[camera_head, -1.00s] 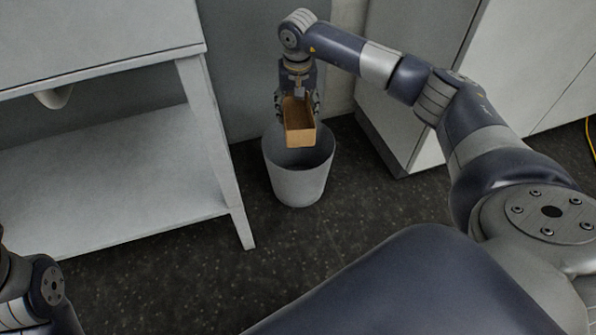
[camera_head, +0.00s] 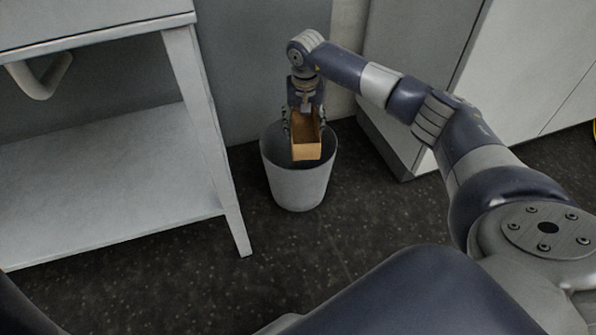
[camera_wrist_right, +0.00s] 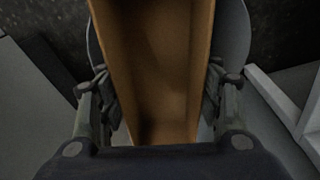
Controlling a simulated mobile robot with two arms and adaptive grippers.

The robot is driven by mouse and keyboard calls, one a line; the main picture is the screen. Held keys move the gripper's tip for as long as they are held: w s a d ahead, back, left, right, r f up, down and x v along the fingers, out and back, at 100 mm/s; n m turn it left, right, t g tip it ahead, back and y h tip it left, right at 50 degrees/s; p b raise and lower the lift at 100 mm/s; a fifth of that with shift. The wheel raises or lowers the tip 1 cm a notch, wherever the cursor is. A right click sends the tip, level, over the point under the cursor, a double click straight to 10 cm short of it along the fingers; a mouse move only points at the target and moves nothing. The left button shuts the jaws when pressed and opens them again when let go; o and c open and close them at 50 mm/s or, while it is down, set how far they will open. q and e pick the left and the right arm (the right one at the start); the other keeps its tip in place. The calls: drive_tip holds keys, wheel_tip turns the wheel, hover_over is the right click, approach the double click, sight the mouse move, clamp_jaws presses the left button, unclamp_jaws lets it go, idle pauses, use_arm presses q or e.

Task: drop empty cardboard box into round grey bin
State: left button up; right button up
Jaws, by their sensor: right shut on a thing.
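The empty cardboard box (camera_head: 307,151) is brown and open on top. My right gripper (camera_head: 304,124) is shut on it, with a finger on each side. The box is at the mouth of the round grey bin (camera_head: 297,190), its lower part overlapping the opening in the head view. In the right wrist view the box (camera_wrist_right: 155,70) fills the middle between the fingers of my right gripper (camera_wrist_right: 160,100), and its inside is bare. Parts of the bin's rim (camera_wrist_right: 234,40) show behind it. My left gripper is not in view.
A grey table with a lower shelf (camera_head: 100,185) stands left of the bin, its front leg (camera_head: 212,140) close by. A pale cabinet (camera_head: 480,90) stands to the right. The dark floor (camera_head: 200,285) in front of the bin is clear.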

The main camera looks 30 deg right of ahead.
drive_tip(key=o, duration=1)
drive_tip(key=shift+c, duration=0.2)
wheel_tip(320, 180, up, 12)
drive_tip(key=s, duration=0.1)
drive_tip(key=shift+s+a, duration=0.15)
drive_tip(key=shift+a, duration=0.2)
drive_tip(key=shift+f, duration=0.1)
